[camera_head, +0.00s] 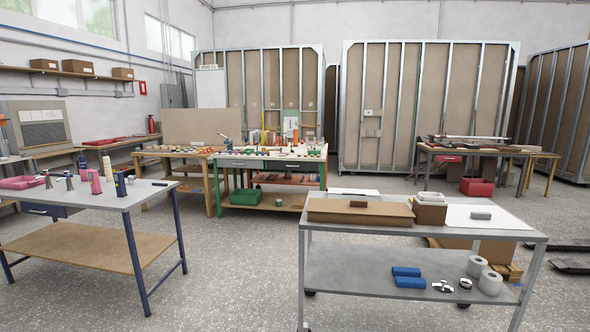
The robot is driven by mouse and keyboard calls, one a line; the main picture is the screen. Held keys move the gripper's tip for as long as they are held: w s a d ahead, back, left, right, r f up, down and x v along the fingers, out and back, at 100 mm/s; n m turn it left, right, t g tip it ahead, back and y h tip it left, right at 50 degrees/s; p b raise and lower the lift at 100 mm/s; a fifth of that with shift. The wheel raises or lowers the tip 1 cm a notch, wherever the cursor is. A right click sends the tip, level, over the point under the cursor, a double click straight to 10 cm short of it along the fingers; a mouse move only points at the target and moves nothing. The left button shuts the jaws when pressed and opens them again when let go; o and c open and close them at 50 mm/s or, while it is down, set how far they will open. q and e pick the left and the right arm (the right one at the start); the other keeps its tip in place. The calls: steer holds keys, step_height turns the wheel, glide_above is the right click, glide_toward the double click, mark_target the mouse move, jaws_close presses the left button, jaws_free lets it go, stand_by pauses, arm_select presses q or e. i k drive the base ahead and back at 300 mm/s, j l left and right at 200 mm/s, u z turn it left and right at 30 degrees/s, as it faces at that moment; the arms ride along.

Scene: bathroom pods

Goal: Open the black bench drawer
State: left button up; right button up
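A workbench (270,158) with green legs stands in the middle distance, its top crowded with small parts. Under its top are two drawer fronts side by side. The right one is a black drawer (292,166) with a light handle and looks shut. The left one is a grey drawer (238,163). The drawers are small in the picture, so fine detail is hard to tell. Neither of my grippers shows in the head view.
A metal cart (330,262) with a cardboard piece, box and rolls stands at front right. A grey table (95,195) with blue legs stands at left. Clear floor (235,265) lies between them. A green crate (245,197) sits on the bench's lower shelf.

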mark_target(275, 165)
steer(key=i+u, duration=0.15)
steer(key=i, duration=0.5)
steer(key=i+l+u, duration=0.1)
steer(key=i, duration=0.55)
steer(key=i+j+u, duration=0.15)
steer(key=i+u, duration=0.75)
steer(key=i+l+u, duration=0.15)
steer(key=i+u, duration=0.3)
steer(key=i+z, duration=0.25)
steer(key=i, duration=0.15)
steer(key=i+j+z, duration=0.1)
steer(key=i+z, duration=0.15)
steer(key=i, duration=0.15)
steer(key=i+j+z, duration=0.3)
steer(key=i+l+z, duration=0.25)
steer(key=i+z, duration=0.25)
steer(key=i, duration=0.2)
steer(key=i+z, duration=0.45)
steer(key=i, duration=0.25)
